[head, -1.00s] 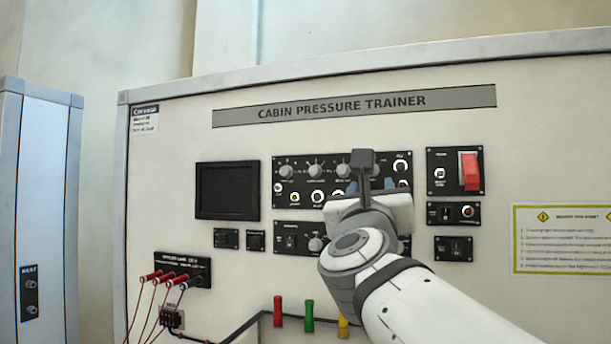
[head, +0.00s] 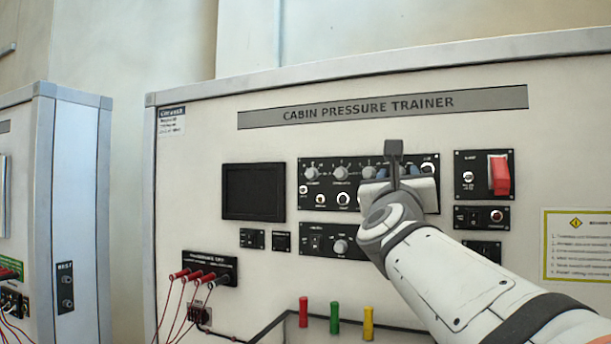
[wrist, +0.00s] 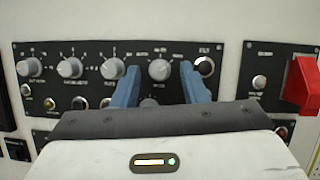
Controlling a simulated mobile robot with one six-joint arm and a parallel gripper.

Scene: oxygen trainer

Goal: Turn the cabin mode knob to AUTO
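The upper black control panel (head: 326,209) carries a row of grey knobs. In the wrist view a round grey knob (wrist: 159,69) with a pale pointer line sits between my two blue fingers. The labels around it are too blurred to read, so I cannot confirm it is the cabin mode knob. My gripper (wrist: 160,84) is open, with one finger to each side of that knob; contact is not visible. In the head view my gripper (head: 398,171) covers the right part of the panel and hides this knob.
A red switch cover (wrist: 302,82) stands out right of the panel. A lower panel has another knob (head: 341,247). A dark screen (head: 254,191) is at left. Red plugs with cables (head: 200,276) and coloured posts (head: 336,318) are below. A second cabinet (head: 73,220) stands at far left.

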